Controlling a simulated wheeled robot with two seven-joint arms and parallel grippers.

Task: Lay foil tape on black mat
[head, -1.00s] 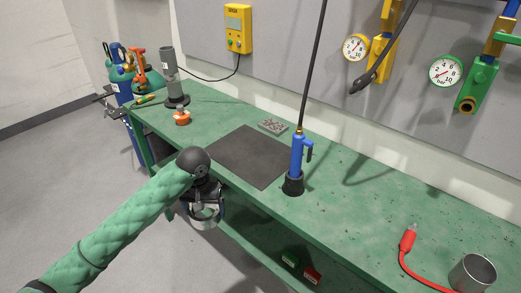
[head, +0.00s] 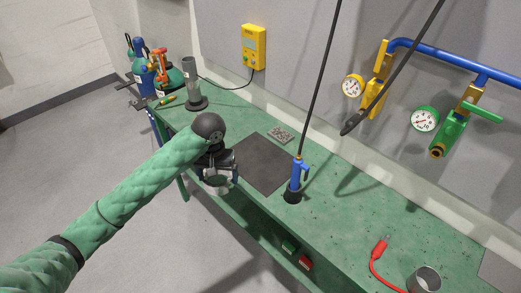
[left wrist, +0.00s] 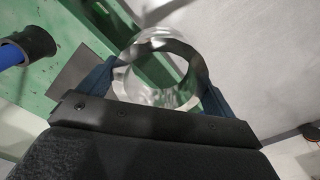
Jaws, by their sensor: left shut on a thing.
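My left gripper (head: 219,176) is shut on the foil tape (head: 216,189), a shiny silver ring-shaped roll. In the left wrist view the foil tape (left wrist: 163,42) sits between the two blue fingers, its open hole facing the camera. The gripper hangs at the front edge of the green bench, just left of the black mat (head: 262,167). The mat is flat and its left corner is partly hidden behind the gripper. My right gripper is not in view.
A blue torch (head: 297,176) stands in a black holder at the mat's right edge, its hose rising. A grey textured block (head: 281,134) lies behind the mat. A grey cylinder on a stand (head: 193,85) is at the far left. A red-handled cable (head: 381,249) and metal cup (head: 424,279) lie right.

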